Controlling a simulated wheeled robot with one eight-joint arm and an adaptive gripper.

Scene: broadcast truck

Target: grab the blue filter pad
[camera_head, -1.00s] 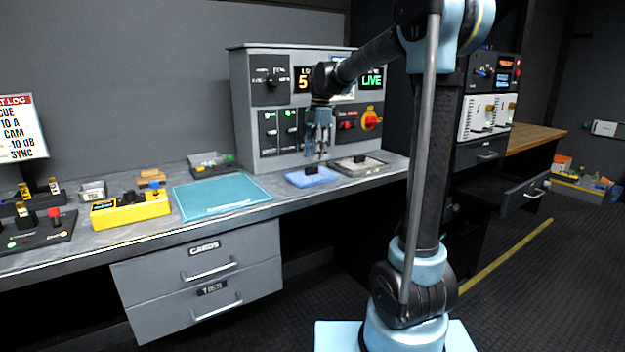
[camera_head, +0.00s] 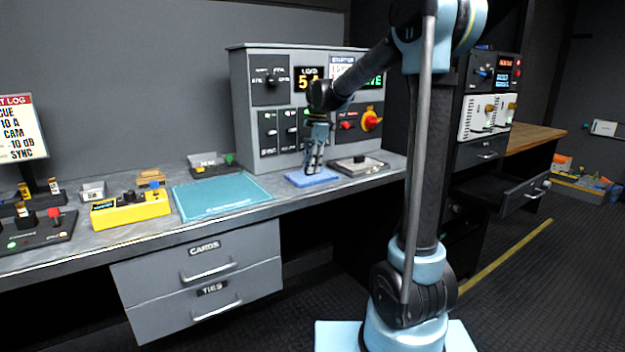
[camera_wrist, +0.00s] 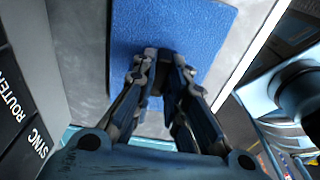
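The blue filter pad (camera_head: 306,180) lies flat on the grey counter near its front edge, in front of the panel cabinet. It fills the upper middle of the wrist view (camera_wrist: 205,28). My gripper (camera_head: 313,170) points down just above the pad. In the wrist view its fingers (camera_wrist: 161,65) are apart, one on each side of a small dark handle on the pad. The fingers hide most of the handle, and I cannot tell whether they touch it.
A grey pad with a black handle (camera_head: 360,165) lies close to the right. A teal mat (camera_head: 220,196) lies to the left, with a yellow box (camera_head: 130,211) beyond it. The grey panel cabinet (camera_head: 245,110) stands right behind the pad.

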